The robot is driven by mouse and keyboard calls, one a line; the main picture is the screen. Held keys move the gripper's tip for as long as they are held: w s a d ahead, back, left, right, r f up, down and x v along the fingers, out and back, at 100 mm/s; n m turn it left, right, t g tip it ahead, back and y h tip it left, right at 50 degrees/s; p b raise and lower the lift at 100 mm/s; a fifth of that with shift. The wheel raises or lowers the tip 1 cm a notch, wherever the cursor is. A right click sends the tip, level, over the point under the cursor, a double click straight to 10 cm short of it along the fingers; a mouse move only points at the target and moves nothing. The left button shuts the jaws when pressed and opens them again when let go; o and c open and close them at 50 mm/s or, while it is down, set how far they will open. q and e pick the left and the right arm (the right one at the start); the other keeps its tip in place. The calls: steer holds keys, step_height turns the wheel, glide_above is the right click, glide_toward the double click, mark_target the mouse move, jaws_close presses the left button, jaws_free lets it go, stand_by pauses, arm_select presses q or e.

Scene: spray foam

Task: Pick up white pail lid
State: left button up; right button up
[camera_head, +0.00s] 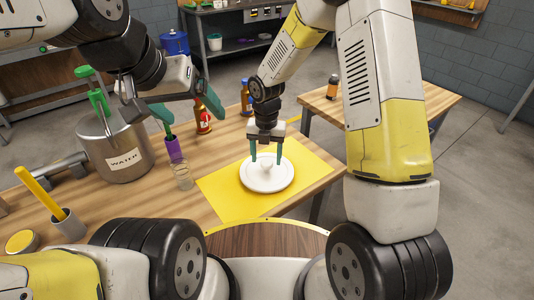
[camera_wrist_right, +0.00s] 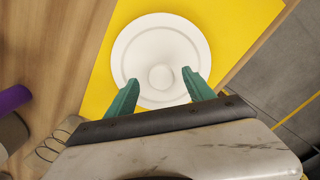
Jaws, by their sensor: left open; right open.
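The white pail lid (camera_head: 267,182) lies flat on a yellow mat (camera_head: 224,195) on the wooden table. It is round, with a raised knob in its middle. The lid also shows in the right wrist view (camera_wrist_right: 160,38). My right gripper (camera_head: 266,163) is open and points down over the lid. In the right wrist view its green fingers (camera_wrist_right: 157,88) stand apart, one on each side of the knob and a little to its near side. I cannot tell whether the fingertips touch the lid. My left gripper (camera_head: 187,112) is open and empty above the table at the left.
A grey cup (camera_head: 68,226) stands front left.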

mark_target(266, 162)
step_height(266, 162, down, 3)
steer(key=shift+f, duration=0.15)
steer(key=shift+c, duration=0.2)
jaws_close()
